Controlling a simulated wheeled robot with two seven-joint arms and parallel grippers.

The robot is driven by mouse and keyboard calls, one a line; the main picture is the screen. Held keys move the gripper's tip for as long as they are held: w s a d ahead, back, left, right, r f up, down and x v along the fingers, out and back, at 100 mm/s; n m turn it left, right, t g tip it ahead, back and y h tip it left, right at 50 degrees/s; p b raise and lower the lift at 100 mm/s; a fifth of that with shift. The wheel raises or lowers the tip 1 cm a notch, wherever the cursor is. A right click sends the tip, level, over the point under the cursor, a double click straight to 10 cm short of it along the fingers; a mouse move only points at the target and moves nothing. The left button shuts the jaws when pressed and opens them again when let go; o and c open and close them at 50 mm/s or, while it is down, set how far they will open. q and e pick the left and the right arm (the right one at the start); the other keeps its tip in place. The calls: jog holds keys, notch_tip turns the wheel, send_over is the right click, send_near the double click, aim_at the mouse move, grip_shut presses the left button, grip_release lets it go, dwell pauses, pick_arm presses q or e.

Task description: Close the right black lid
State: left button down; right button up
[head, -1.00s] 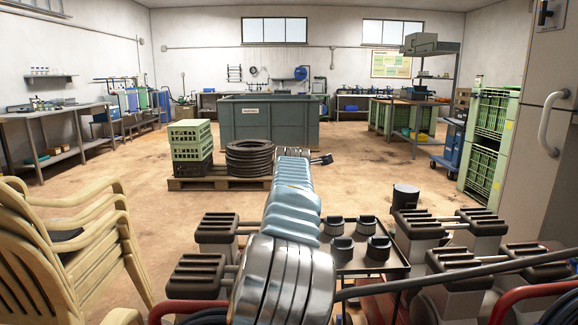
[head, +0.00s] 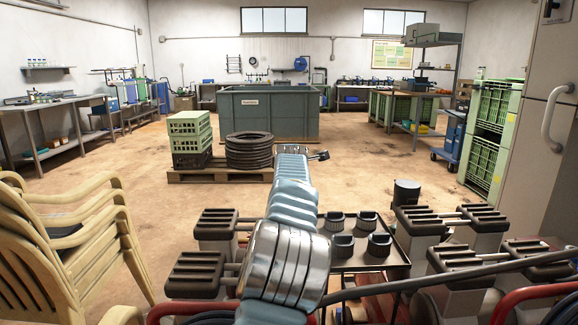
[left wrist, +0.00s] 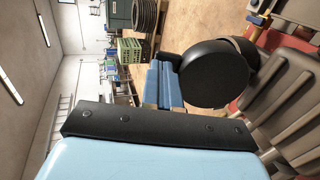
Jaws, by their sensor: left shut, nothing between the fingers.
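Several small black ribbed caps sit on a dark tray (head: 396,268) in the head view. The front pair is a left cap (head: 342,246) and a right cap (head: 378,246); I cannot tell how far any lid stands open. In the left wrist view a round black disc (left wrist: 214,74) shows large and close; I cannot tell which cap or lid it is. My left arm reaches forward over the tray's left side. Its gripper (head: 318,156) appears small and dark at the far end, beyond the caps, shut and empty. My right gripper is not in view.
Dark-topped grey blocks (head: 195,275) flank the tray on both sides, with rods and red tubes in front. Stacked cream chairs (head: 75,240) stand at left. A pallet (head: 200,177) holds crates and black coils. A black bucket (head: 406,193) stands behind the tray. Open floor lies beyond.

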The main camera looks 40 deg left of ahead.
pick_arm(q)
jog(key=shift+w+a+f, duration=0.25)
jog(key=shift+w, duration=0.1)
jog(key=shift+r, duration=0.1)
jog(key=shift+s+d+r, duration=0.15)
jog(key=shift+s+r, duration=0.05)
jog(key=shift+f, duration=0.15)
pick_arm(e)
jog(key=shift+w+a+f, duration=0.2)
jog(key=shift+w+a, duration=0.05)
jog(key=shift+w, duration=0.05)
pick_arm(q)
jog(key=shift+s+d, duration=0.15)
jog(key=shift+d, duration=0.05)
jog(key=b+v, duration=0.3)
jog(key=v, duration=1)
jog(key=shift+r+b, duration=0.3)
jog(key=shift+b, duration=0.05)
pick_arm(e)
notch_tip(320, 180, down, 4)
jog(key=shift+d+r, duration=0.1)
pick_arm(q)
jog(key=shift+s+d, duration=0.1)
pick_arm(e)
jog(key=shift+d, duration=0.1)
